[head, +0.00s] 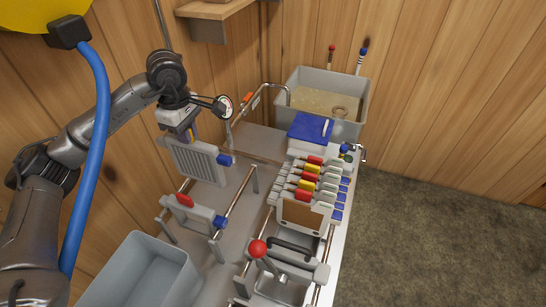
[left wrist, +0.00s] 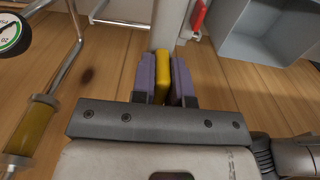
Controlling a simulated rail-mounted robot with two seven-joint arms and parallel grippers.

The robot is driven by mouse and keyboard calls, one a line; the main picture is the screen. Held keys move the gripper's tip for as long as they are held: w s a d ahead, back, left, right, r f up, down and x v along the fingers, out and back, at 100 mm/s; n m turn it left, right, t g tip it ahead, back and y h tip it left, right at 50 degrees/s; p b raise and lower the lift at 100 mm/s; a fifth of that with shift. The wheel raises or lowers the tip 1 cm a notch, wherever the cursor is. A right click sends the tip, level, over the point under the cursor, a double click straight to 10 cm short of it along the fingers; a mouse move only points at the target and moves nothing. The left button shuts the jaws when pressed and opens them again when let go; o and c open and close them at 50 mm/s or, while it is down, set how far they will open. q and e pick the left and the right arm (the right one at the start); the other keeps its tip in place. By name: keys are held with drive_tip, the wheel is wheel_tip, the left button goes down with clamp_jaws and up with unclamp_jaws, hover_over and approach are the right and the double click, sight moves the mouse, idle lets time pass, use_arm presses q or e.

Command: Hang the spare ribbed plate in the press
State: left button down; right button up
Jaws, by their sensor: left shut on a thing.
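My left gripper (head: 188,132) is shut on the yellow handle of a grey ribbed plate (head: 199,162). The plate hangs upright below the gripper, with a blue lug at its right side, over the left rack (head: 232,207). I cannot tell whether its lugs touch the rails. In the left wrist view the purple finger pads (left wrist: 163,80) clamp the yellow handle (left wrist: 162,70). The press (head: 310,213) is to the right, with several plates packed on its rails, showing red, yellow and white handles and blue lugs. My right gripper is not in view.
A plate with a red handle (head: 185,201) hangs at the near end of the left rack. A red-knobbed lever (head: 258,249) stands at the press's near end. A grey bin (head: 140,270) is at bottom left, a tank (head: 330,78) at the back. A gauge (head: 224,106) is close to the gripper.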

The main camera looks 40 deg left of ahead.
use_arm(q)
drive_tip(key=shift+a+r, duration=0.15)
drive_tip(key=shift+r, duration=0.15)
